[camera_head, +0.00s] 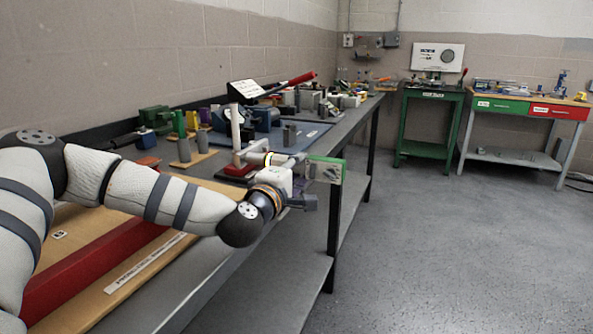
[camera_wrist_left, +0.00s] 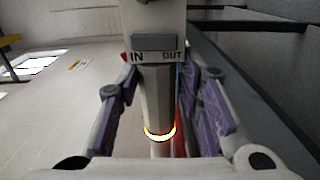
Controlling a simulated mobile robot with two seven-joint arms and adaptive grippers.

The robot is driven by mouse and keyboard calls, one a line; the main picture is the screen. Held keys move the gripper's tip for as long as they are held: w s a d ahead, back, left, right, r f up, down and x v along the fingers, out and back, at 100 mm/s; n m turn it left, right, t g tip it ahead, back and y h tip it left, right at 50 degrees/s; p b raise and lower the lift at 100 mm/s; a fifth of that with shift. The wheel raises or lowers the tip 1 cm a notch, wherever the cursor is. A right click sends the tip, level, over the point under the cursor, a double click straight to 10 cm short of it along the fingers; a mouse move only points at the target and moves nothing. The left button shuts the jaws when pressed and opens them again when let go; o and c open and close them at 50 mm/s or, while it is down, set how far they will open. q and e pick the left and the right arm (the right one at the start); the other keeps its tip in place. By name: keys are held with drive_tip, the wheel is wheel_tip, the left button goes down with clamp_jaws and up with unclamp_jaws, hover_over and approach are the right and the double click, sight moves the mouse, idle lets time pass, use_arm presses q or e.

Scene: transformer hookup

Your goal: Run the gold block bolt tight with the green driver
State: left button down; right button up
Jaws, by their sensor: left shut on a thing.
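The green driver (camera_head: 327,171) shows in the head view at the end of my left arm, its green body face to the right and its pale barrel pointing left. My left gripper (camera_head: 290,180) is shut on it. In the left wrist view, the driver's pale body (camera_wrist_left: 158,20) carries an IN/OUT label. Its barrel, with a lit ring, lies between the two purple-padded fingers of my left gripper (camera_wrist_left: 156,88). The gold block bolt cannot be made out in either view. My right gripper is not in view.
A white post on a red base (camera_head: 238,168) stands just left of the driver. The grey workbench (camera_head: 349,122) holds blocks, cylinders and a blue machine (camera_head: 266,117). A green cart (camera_head: 424,149) and a drawer table (camera_head: 513,158) stand behind. The floor at right is clear.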

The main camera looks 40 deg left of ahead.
sight(318, 171)
use_arm(q)
drive_tip(key=shift+w+d+r, duration=0.1)
drive_tip(key=shift+w+d, duration=0.15)
drive_tip(key=shift+d, duration=0.8)
drive_tip(key=shift+w+d, duration=0.25)
drive_tip(key=shift+d, duration=0.75)
